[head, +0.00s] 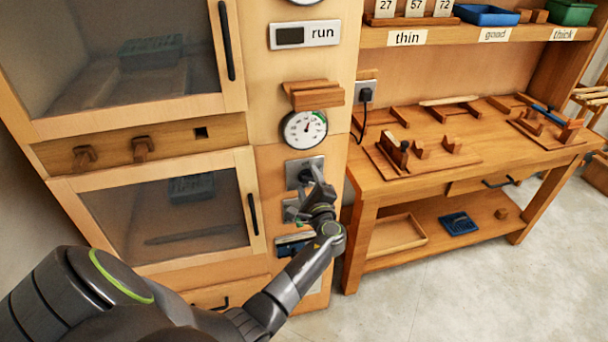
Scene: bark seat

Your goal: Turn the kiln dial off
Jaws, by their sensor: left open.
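The wooden kiln cabinet (262,75) fills the left of the head view, with a control column on its right side. A dark dial (304,174) sits on a grey plate low on this column, under the round gauge (304,129). My left gripper (313,183) is open at the dial's lower right and partly covers the dial and its plate. I cannot tell whether its fingers touch the dial. The dial's pointer setting is too small and covered to read. My right gripper is not in view.
A "run" sign (305,34) and a small wooden ledge (313,94) are above the gauge. Two glass doors with black handles are left of the column. A workbench (440,170) with wooden jigs stands close on the right. The floor (450,290) in front is clear.

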